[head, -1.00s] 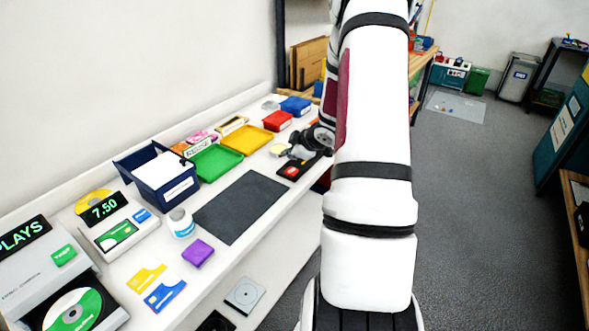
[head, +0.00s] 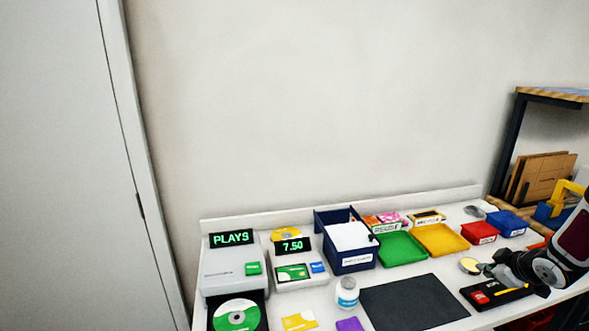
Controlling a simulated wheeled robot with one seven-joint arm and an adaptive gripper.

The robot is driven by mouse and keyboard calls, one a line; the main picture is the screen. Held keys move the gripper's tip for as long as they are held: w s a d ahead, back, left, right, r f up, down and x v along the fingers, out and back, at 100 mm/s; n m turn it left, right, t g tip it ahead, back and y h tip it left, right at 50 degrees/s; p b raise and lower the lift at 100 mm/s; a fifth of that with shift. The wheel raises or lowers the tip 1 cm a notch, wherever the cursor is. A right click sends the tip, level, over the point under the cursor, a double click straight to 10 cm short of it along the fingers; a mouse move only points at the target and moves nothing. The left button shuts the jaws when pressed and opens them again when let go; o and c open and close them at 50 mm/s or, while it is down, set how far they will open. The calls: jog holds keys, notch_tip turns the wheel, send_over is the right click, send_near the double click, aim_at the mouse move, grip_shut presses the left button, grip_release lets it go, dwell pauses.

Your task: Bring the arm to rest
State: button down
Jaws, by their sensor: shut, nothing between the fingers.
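My gripper (head: 490,268) is at the right side of the head view, dark and small, at the end of my white and dark red arm, which enters from the right edge. It is shut and holds nothing that I can see. It is over or just beside a black tray (head: 515,294) with red and yellow items, near a small round pale-yellow-topped item (head: 470,265). I cannot tell whether it touches them. Most of my arm is outside the view.
The white counter (head: 420,281) holds a disc player (head: 231,268), a 7.50 display unit (head: 292,246), a navy paper bin (head: 347,262), a white jar (head: 347,292), a dark mat (head: 415,303), green (head: 402,250) and yellow (head: 440,240) trays, and red (head: 478,233) and blue (head: 507,223) boxes.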

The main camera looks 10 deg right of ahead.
jog(key=s+a+r+m+g+h, duration=0.1)
jog(key=s+a+r+m, duration=0.1)
jog(key=a+r, duration=0.8)
jog(key=s+a+r+m+g+h, duration=0.1)
jog(key=a+r+m, duration=0.1)
jog(key=a+r, duration=0.8)
jog(key=s+a+r+m+y, duration=0.1)
jog(key=s+a+r+y, duration=0.1)
jog(key=s+a, duration=0.8)
jog(key=s+a+r+m+g+y, duration=0.1)
jog(key=s+a+r+y, duration=0.1)
jog(key=s+a, duration=0.8)
jog(key=shift+a+r, duration=0.2)
jog(key=shift+r, duration=0.45)
jog(key=shift+s, duration=0.1)
